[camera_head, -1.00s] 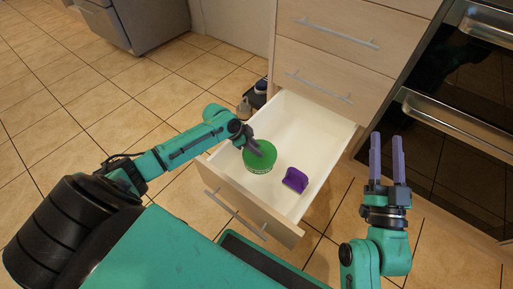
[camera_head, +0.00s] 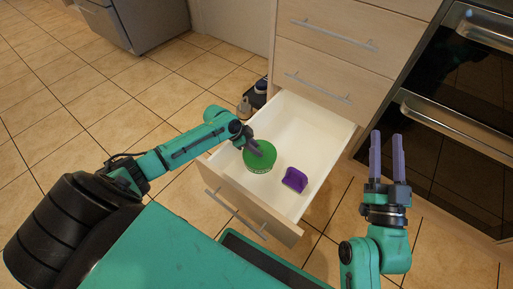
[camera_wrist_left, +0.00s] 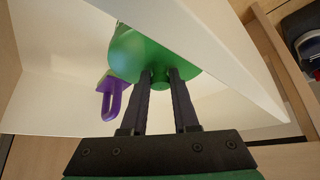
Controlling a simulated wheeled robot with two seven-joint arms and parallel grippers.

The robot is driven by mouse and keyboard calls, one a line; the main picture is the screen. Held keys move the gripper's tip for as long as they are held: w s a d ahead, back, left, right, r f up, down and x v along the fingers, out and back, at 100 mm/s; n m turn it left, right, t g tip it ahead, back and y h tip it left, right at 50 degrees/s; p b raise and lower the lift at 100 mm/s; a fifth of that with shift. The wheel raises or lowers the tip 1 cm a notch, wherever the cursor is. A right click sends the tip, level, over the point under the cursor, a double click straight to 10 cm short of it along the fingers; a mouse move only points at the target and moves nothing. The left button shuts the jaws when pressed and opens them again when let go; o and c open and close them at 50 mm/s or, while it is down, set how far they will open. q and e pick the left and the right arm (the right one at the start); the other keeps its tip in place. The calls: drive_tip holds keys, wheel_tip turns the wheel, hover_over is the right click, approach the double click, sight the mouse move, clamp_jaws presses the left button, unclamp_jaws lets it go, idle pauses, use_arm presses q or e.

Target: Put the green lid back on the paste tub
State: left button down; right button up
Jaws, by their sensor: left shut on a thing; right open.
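The round green lid (camera_head: 260,160) is inside the open drawer, toward its left side. A thin pale, patterned band shows under its near edge, which may be the paste tub; the rest of the tub is hidden. My left gripper (camera_head: 257,151) reaches over the drawer's left wall and is shut on the lid. In the left wrist view, my left gripper's fingertips (camera_wrist_left: 161,76) meet the small knob of the green lid (camera_wrist_left: 143,52). My right gripper (camera_head: 387,140) is open and empty, pointing up, right of the drawer.
The pale drawer (camera_head: 312,120) is pulled out from the cabinet. A purple object (camera_head: 295,180) lies in it right of the lid; it also shows in the left wrist view (camera_wrist_left: 112,96). Dark items (camera_head: 258,92) stand on the floor beyond the drawer. An oven (camera_head: 450,115) is at the right.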

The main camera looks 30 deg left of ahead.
use_arm(q)
drive_tip(key=c, duration=0.6)
unclamp_jaws()
drive_tip(key=p+v, duration=0.7)
drive_tip(key=v, duration=0.7)
drive_tip(key=shift+r, duration=0.25)
drive_tip(key=shift+a, duration=0.15)
